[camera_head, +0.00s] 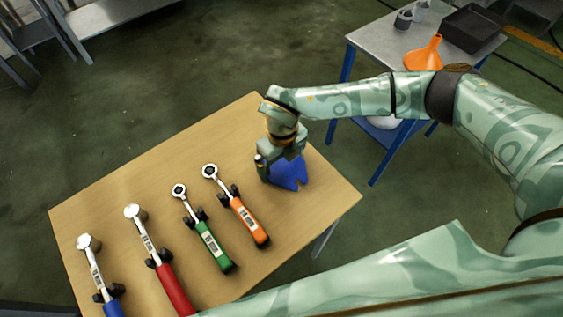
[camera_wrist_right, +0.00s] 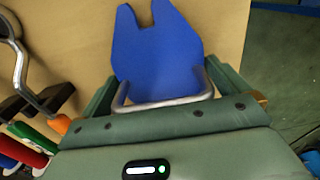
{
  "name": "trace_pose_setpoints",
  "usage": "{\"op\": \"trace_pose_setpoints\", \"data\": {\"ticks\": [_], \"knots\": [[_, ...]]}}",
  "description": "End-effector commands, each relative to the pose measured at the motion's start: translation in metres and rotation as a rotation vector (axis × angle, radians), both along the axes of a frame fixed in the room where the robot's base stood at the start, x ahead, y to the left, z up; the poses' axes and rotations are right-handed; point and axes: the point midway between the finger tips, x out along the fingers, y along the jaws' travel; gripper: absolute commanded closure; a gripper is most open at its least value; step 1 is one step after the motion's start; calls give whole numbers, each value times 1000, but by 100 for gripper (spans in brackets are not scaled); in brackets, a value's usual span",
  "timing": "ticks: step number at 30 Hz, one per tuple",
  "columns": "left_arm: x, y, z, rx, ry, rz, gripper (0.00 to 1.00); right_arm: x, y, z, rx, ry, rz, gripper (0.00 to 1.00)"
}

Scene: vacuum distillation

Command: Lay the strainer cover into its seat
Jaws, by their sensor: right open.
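A flat blue plate (camera_head: 289,173) with a notched edge lies at the right end of the wooden table. In the right wrist view the blue plate (camera_wrist_right: 158,45) has a bent grey metal handle (camera_wrist_right: 165,104) at its near side. It may be the strainer cover; I cannot tell for sure. My right gripper (camera_head: 278,160) is over the plate, pointing down. In the wrist view its open fingers (camera_wrist_right: 163,88) stand on either side of the handle. I cannot tell whether they touch it. No seat can be made out. My left gripper is not in view.
Torque wrenches with orange (camera_head: 249,222), green (camera_head: 214,247), red (camera_head: 174,289) and blue handles rest on black holders on the wooden table (camera_head: 130,180). A grey-topped blue table (camera_head: 385,42) behind carries an orange funnel (camera_head: 424,55) and a dark tray (camera_head: 470,28). Open floor separates the tables.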

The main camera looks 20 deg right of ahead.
Motion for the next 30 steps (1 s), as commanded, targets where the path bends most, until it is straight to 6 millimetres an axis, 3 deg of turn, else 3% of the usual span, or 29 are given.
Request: {"op": "trace_pose_setpoints", "data": {"ticks": [2,9,20,30], "knots": [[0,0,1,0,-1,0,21,0,0,1,0,-1,0,0],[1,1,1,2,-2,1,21,0,0,2,0,0,0,67],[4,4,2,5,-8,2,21,1,0,7,1,-4,0,68],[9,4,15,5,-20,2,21,-4,0,43,2,-5,2,68]]}}
